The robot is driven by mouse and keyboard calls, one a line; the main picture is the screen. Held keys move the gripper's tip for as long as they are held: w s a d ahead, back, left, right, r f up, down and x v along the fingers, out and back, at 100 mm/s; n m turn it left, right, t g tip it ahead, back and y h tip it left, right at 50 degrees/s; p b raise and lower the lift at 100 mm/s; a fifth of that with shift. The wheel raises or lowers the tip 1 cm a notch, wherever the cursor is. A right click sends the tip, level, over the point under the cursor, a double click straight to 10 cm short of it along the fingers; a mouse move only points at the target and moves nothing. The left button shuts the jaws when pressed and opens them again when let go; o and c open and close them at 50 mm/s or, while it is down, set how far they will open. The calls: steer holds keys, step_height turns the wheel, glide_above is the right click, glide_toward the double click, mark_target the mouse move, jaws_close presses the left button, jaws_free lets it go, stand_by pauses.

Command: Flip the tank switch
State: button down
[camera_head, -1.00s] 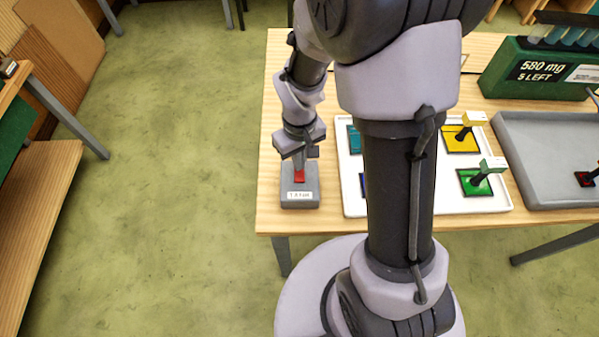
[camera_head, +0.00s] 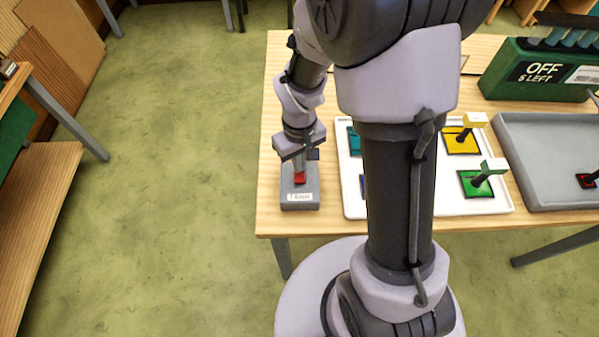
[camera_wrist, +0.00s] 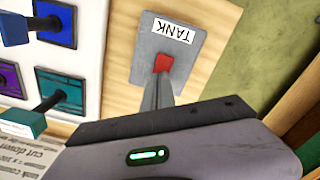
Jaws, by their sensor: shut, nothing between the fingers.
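The tank switch is a grey box (camera_head: 300,195) with a red rocker (camera_head: 299,179) and a white label, at the left front of the wooden table. In the wrist view the label on the grey box (camera_wrist: 190,47) reads TANK, and the red rocker (camera_wrist: 164,63) sits at its near end. My gripper (camera_head: 299,170) is shut and empty, pointing down at the rocker. In the wrist view its fingertips (camera_wrist: 163,78) are at the rocker's edge and hide part of it. I cannot tell if they touch it.
A white tray (camera_head: 470,207) with coloured squares and handled blocks stands right of the switch, partly behind my arm. A grey tray (camera_head: 545,160) lies further right. A green box (camera_head: 530,85) behind it has a display reading OFF, 5 LEFT. Floor at left is clear.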

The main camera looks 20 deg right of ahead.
step_height(320, 180, up, 6)
steer(key=p, duration=0.4)
steer(key=shift+r, duration=0.15)
